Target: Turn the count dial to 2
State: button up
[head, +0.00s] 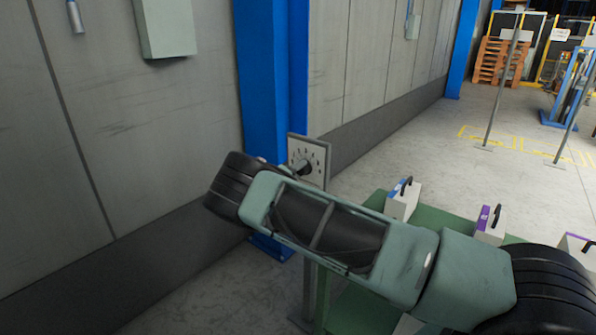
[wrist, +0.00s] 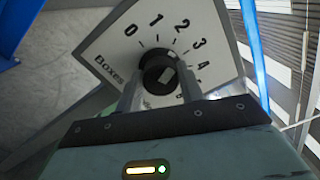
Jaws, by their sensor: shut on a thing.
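The count dial's white panel (wrist: 103,51) fills the upper wrist view, printed "Boxes" with the numbers 0, 1, 2, 3, 4 and more in an arc. Its black round knob (wrist: 158,62) is at the middle, with a pale mark on its face; I cannot tell which number it points to. My gripper (wrist: 160,88) is shut on the knob, one finger at each side. The fingers and gripper body hide the panel's lower part. In the head view the dial panel (head: 318,159) stands beyond my wrist, in front of a blue column.
Several white boxes with black handles, one with a blue mark (head: 403,200) and one with a purple mark (head: 490,226), stand on a green table (head: 377,201) behind my arm. A blue column (head: 268,80) and a grey wall (head: 130,110) are close on the left. Open floor lies beyond.

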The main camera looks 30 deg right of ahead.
jog(key=shift+n, duration=0.6)
jog(key=o, duration=1)
jog(key=b+v, duration=0.2)
jog(key=v, duration=1.5)
jog(key=shift+a+b, duration=0.2)
jog(key=shift+b, duration=0.15)
jog(key=shift+s, duration=0.1)
